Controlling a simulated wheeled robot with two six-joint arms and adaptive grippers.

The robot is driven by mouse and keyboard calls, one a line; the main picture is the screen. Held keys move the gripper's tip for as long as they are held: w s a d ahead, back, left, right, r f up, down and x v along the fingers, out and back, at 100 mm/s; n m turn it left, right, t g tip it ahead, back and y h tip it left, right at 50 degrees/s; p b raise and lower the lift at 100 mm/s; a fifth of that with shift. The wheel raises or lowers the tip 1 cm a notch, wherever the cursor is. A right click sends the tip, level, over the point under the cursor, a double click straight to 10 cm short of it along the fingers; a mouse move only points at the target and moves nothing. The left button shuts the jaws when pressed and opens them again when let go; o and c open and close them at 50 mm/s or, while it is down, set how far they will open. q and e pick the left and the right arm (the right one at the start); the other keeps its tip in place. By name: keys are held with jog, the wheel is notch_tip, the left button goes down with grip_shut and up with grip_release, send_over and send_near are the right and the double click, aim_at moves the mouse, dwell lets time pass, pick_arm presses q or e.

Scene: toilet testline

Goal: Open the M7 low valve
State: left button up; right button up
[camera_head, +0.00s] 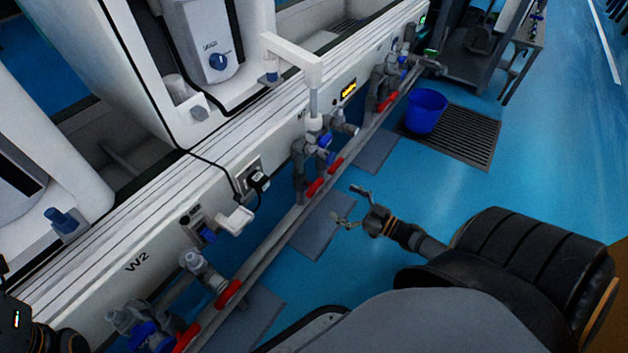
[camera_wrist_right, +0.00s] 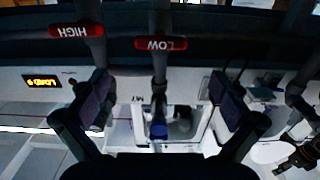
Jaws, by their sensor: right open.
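The M7 low valve has a red handle marked LOW (camera_wrist_right: 160,43), lying crosswise over a vertical pipe in the upside-down right wrist view. In the head view, this appears to be the nearer red handle (camera_head: 315,187) of the middle valve group. My right gripper (camera_head: 350,206) is open and empty, to the right of the handle and apart from it. In the wrist view its fingers (camera_wrist_right: 165,93) are spread wide, with the LOW handle ahead, between them sideways. What looks like my left gripper (camera_wrist_right: 298,160) shows at the wrist view's lower right edge; its fingers are unclear.
A red handle marked HIGH (camera_wrist_right: 76,30) sits beside LOW. A grey rail pipe (camera_head: 275,225) runs along the bench front. The M7 label (camera_wrist_right: 138,98) and a lit yellow display (camera_wrist_right: 42,81) are on the panel. A blue bucket (camera_head: 426,110) stands on the floor beyond.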

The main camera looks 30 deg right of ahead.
aim_at(318, 189)
jog(key=b+x, duration=0.4)
jog(key=x, duration=0.5)
jog(key=shift+f+b, duration=0.15)
jog(key=shift+b, duration=0.15)
jog(key=shift+w+a, duration=0.25)
jog(key=shift+w, duration=0.25)
jog(key=shift+c, duration=0.3)
jog(key=c, duration=1.1)
jog(key=shift+o, duration=0.2)
